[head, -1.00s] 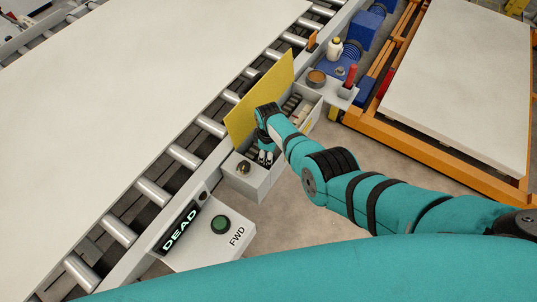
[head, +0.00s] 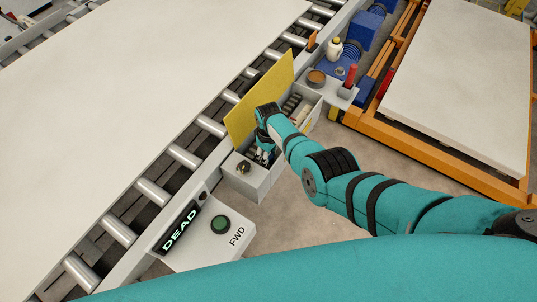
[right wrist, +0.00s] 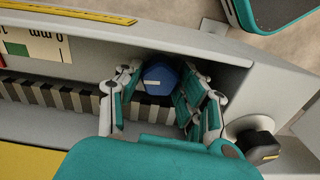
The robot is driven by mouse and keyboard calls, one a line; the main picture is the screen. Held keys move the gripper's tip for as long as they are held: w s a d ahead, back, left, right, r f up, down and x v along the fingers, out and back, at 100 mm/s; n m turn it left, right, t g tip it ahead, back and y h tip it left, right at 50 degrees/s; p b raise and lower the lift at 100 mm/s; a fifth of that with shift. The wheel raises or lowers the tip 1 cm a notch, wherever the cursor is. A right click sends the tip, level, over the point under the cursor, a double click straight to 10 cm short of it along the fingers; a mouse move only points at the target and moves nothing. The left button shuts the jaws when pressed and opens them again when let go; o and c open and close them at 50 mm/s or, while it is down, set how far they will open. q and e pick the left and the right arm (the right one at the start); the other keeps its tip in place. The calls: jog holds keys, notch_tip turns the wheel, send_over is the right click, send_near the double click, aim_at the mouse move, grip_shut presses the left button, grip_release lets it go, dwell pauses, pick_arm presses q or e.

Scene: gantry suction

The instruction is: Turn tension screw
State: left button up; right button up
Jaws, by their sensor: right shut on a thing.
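The tension screw (right wrist: 160,77) is a blue hexagonal head with a white line across it, in the right wrist view. My right gripper (right wrist: 158,90) has its fingers on either side of the head and is shut on it. In the head view my right gripper (head: 263,154) reaches down into the open grey box (head: 255,182) beside the roller conveyor, and the screw is hidden there. A scale marked "0 mm" (right wrist: 40,44) with a green patch is left of the screw in the wrist view. My left gripper is not in view.
A raised yellow lid (head: 258,98) stands along the box. A black knob (right wrist: 255,145) is close to the fingers. A panel with a "DEAD" display (head: 180,227) and a green button (head: 220,224) is in front. A tool shelf (head: 335,95) lies behind.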

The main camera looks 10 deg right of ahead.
jog(key=m, duration=0.4)
jog(key=shift+m, duration=0.3)
jog(key=m, duration=0.4)
jog(key=shift+m, duration=0.3)
jog(key=o, duration=1.2)
jog(key=shift+c, duration=0.2)
jog(key=shift+r, duration=0.1)
jog(key=shift+r, duration=3.85)
jog(key=shift+c, duration=0.2)
